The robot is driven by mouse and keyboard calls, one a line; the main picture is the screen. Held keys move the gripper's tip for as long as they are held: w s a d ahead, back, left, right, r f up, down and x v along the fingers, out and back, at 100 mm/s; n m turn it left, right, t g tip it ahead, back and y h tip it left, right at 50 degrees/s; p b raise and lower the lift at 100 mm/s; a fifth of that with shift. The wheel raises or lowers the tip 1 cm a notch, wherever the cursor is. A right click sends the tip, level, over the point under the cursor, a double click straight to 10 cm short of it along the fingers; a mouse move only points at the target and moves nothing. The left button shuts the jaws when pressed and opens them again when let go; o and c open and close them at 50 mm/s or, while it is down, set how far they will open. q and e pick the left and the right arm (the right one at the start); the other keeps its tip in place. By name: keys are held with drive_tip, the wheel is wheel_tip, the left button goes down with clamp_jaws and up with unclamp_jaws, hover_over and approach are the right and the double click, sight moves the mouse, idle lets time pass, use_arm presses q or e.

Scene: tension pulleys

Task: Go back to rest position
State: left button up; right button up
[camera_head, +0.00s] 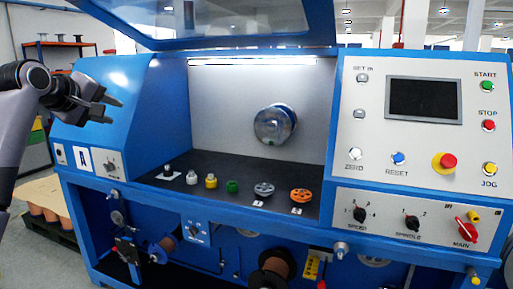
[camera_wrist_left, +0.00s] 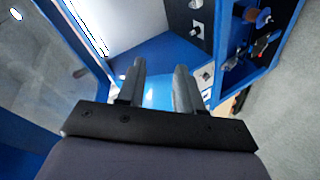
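My left gripper (camera_head: 108,110) is at the far left of the head view, in front of the machine's blue left side panel (camera_head: 112,72). Its two dark fingers are apart with nothing between them. The left wrist view also shows the left gripper (camera_wrist_left: 157,75) open and empty, with blue machine surfaces beyond the fingertips. My right gripper is not in either view.
The blue machine has a dark shelf (camera_head: 225,205) holding small parts, including a green one (camera_head: 232,186), a grey pulley (camera_head: 264,189) and an orange pulley (camera_head: 301,195). A metal disc (camera_head: 274,125) is on its back wall. A control panel (camera_head: 420,140) stands right. A pallet (camera_head: 45,205) is lower left.

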use_arm(q)
drive_tip(key=d+f+m, duration=0.1)
drive_tip(key=d+f, duration=0.1)
drive_tip(key=f, duration=0.8)
drive_tip(key=d+f+m, duration=0.2)
drive_tip(key=f, duration=0.7)
drive_tip(key=s+d+f+m+g, duration=0.15)
drive_tip(key=s+f, duration=0.25)
drive_tip(key=f, duration=0.6)
drive_tip(key=s+d+f+m, duration=0.2)
drive_tip(key=s+f, duration=0.2)
drive_tip(key=f, duration=0.6)
drive_tip(key=s+d+f+m, duration=0.3)
drive_tip(key=s+d+f, duration=0.1)
drive_tip(key=s+f, duration=0.95)
drive_tip(key=s+d+f+m, duration=0.1)
drive_tip(key=s, duration=0.7)
drive_tip(key=s+d+f+m, duration=0.1)
drive_tip(key=s+f+m, duration=0.1)
drive_tip(key=s, duration=0.7)
drive_tip(key=shift+s+d+f+g, duration=0.15)
drive_tip(key=shift+s+d+g, duration=0.15)
drive_tip(key=shift+g, duration=0.15)
drive_tip(key=shift+w+a, duration=0.1)
drive_tip(key=shift+a, duration=0.05)
